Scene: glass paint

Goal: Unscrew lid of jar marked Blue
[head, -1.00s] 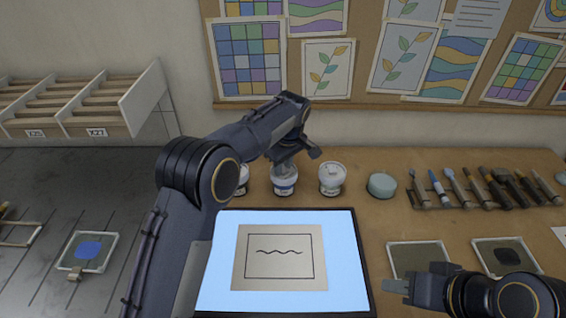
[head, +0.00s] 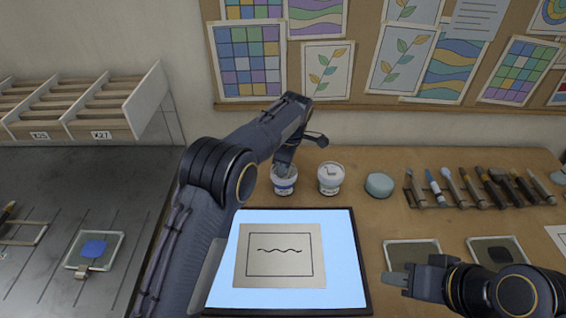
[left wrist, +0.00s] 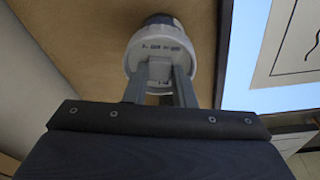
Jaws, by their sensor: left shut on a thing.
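A white-lidded jar with a dark blue band (head: 285,186) stands on the wooden table behind the light panel. My left gripper (head: 283,168) comes down on its top from above. In the left wrist view the fingers (left wrist: 160,92) are shut on the grey raised grip of the white lid (left wrist: 158,50). The lid sits on the jar (left wrist: 160,20); its lettering is too small to read. My right gripper (head: 396,279) is at the lower right, away from the jars; whether its fingers are apart is unclear.
A second white-lidded jar (head: 330,178) stands close to the right. Beyond it are a pale green round thing (head: 379,185) and a rack of several tools (head: 440,203). The lit panel (head: 345,285) with a drawn sheet (head: 290,268) lies in front. My left arm covers the area left of the jar.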

